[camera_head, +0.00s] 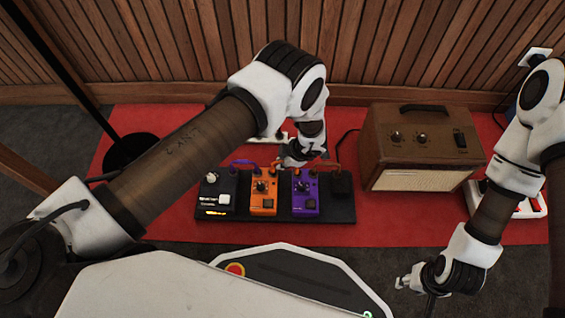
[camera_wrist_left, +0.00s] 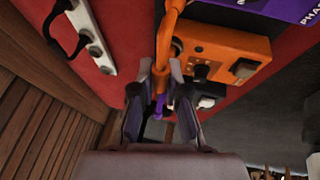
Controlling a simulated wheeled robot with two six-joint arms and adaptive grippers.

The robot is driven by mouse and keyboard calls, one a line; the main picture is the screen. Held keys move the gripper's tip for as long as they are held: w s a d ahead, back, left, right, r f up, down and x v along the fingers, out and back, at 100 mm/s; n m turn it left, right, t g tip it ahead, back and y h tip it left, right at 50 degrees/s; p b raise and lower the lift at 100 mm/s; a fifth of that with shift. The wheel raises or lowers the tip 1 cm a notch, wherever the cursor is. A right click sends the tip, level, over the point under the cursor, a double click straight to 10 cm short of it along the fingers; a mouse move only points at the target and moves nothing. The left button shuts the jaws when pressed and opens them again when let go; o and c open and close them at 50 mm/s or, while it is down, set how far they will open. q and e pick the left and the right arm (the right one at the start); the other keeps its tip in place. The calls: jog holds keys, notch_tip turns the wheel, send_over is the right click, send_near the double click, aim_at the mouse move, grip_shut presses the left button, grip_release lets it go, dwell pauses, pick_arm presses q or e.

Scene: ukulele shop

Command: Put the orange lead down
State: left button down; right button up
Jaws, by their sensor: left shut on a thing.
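The orange lead (camera_wrist_left: 167,45) runs down between the fingertips of my left gripper (camera_wrist_left: 160,78) in the left wrist view, and the gripper is shut on it. In the head view, my left gripper (camera_head: 293,158) is just behind the pedals. Parts of the orange lead (camera_head: 324,163) show beside it there, partly hidden by the gripper. The orange pedal (camera_head: 263,205) and the purple pedal (camera_head: 305,206) stand side by side on a black board (camera_head: 330,214). My right gripper (camera_head: 410,282) is at the lower right, away from the pedals; its finger opening is unclear.
A black pedal (camera_head: 218,191) stands left of the orange one. A white power strip (camera_wrist_left: 92,38) lies behind the board. A brown amplifier (camera_head: 420,145) stands to the right on the red mat (camera_head: 400,231). The mat's front strip is mostly clear.

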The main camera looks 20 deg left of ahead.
pick_arm(q)
jog(key=shift+f, duration=0.2)
jog(key=c, duration=1.2)
grip_release()
jog(key=shift+r, duration=0.1)
jog(key=p+v, duration=0.3)
jog(key=v, duration=0.1)
jog(key=shift+a+r+p, duration=0.2)
jog(key=shift+p, duration=0.2)
jog(key=p+v, duration=0.8)
jog(key=p, duration=0.6)
jog(key=shift+d, duration=0.15)
jog(key=shift+f, duration=0.1)
